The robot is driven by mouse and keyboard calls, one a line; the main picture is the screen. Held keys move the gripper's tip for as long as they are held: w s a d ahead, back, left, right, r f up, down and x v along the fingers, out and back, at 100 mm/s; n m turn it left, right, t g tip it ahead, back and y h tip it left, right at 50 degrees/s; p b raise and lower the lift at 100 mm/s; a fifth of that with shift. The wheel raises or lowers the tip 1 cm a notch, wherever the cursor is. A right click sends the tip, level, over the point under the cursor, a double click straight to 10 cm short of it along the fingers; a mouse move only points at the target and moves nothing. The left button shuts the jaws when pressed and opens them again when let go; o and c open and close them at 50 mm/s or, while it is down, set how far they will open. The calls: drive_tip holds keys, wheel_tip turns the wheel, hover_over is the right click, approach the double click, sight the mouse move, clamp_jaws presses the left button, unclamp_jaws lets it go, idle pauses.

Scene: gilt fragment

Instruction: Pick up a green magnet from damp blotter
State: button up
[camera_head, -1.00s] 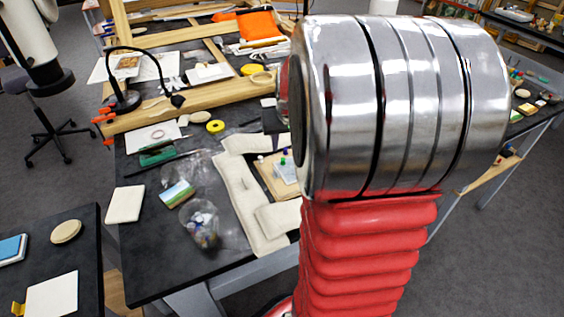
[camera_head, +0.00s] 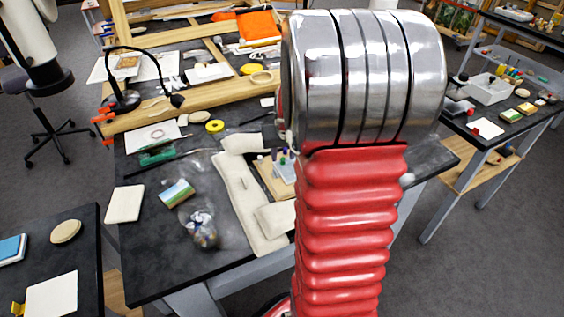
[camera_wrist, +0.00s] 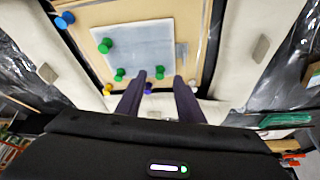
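In the wrist view, the damp blotter (camera_wrist: 145,45) is a pale grey sheet on a tan board (camera_wrist: 92,15). Green magnets stand on it: some at its left edge (camera_wrist: 105,45), some near its lower left corner (camera_wrist: 120,73), and one green magnet (camera_wrist: 160,70) near its lower edge. My gripper (camera_wrist: 159,76) has two dark fingers apart, pointing at the lower edge, with that last magnet appearing between their tips. Contact cannot be told. In the head view, the blotter (camera_head: 286,171) is partly hidden by my arm, and my gripper is hidden.
Blue (camera_wrist: 65,19), yellow (camera_wrist: 107,89), purple (camera_wrist: 148,88) and white (camera_wrist: 191,84) magnets lie around the blotter. Cream pads (camera_head: 236,194) flank the board.

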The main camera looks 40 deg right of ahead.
drive_tip(key=shift+x, duration=1)
drive_tip(key=shift+c, duration=0.4)
clamp_jaws()
